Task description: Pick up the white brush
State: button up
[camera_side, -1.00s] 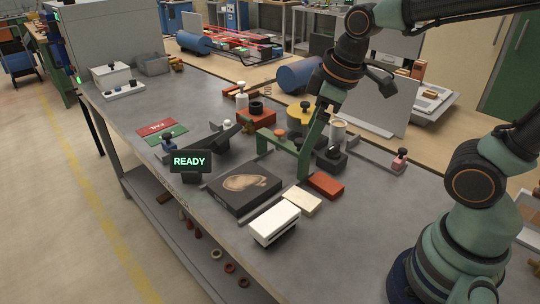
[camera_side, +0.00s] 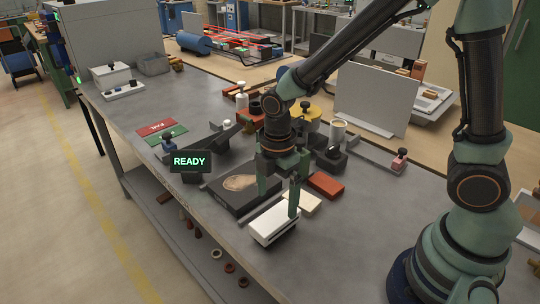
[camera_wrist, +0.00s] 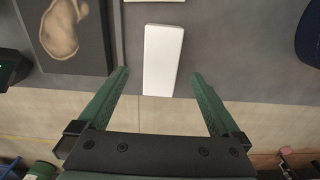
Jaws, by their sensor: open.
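The white brush (camera_side: 274,226), a white block with a dark underside, lies on the grey bench near its front edge in the side view. My gripper (camera_side: 278,204) points down over it, with its two green fingers apart. In the wrist view the brush's white top (camera_wrist: 163,58) lies lengthwise between the lines of the open fingers (camera_wrist: 160,75). There is a gap on both sides, and nothing is held. I cannot tell exactly how high the fingertips are above the brush.
A black tray (camera_side: 222,197) with a tan shape lies to the left. A cream block (camera_side: 312,206) and a red brick (camera_side: 326,185) lie behind the brush. The READY display (camera_side: 190,161) stands farther left. Bench right of the brush is clear.

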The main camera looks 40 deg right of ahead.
aim_at(275, 216)
jog(key=shift+s+a+f, duration=0.1)
jog(key=shift+f, duration=1.5)
jog(key=shift+a+f, duration=0.1)
jog(key=shift+f, duration=1.5)
jog(key=c, duration=1.5)
jog(key=shift+r, duration=0.15)
notch_tip(275, 216, up, 20)
jog(key=shift+f, duration=0.1)
